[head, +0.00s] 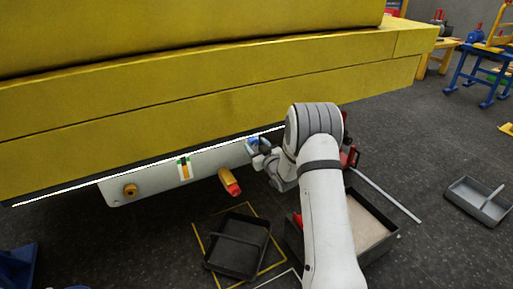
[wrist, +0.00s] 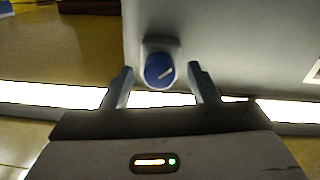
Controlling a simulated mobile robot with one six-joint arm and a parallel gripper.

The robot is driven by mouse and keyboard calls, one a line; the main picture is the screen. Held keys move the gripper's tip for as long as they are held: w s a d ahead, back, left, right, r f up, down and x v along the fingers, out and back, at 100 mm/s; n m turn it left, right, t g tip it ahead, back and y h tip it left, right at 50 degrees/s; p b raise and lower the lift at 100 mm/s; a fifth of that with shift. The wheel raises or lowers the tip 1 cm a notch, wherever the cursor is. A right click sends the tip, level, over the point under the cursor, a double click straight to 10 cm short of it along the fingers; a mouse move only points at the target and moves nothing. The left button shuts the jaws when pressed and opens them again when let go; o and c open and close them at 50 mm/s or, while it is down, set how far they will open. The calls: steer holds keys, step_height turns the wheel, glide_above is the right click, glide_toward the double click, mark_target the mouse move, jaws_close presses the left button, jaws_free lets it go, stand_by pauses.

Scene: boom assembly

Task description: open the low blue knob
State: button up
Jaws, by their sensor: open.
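My gripper (wrist: 160,76) is open, with one finger on each side of the knob. A gap shows between each finger and the knob; whether the fingertips reach past its face is hard to tell. In the head view, my gripper (head: 260,157) is at the right end of the panel (head: 148,180), under the yellow boom. A bit of blue shows there, the rest hidden by my arm.
The yellow boom (head: 200,105) hangs over the panel, with a bright strip (head: 75,188) along its lower edge. A red-tipped yellow handle (head: 230,182) and an orange knob (head: 130,190) stick out left of my gripper. A black tray (head: 238,262) and a box (head: 368,222) stand on the floor below.

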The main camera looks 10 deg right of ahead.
steer(key=shift+w+a, duration=0.15)
steer(key=shift+w, duration=0.5)
steer(key=c, duration=1)
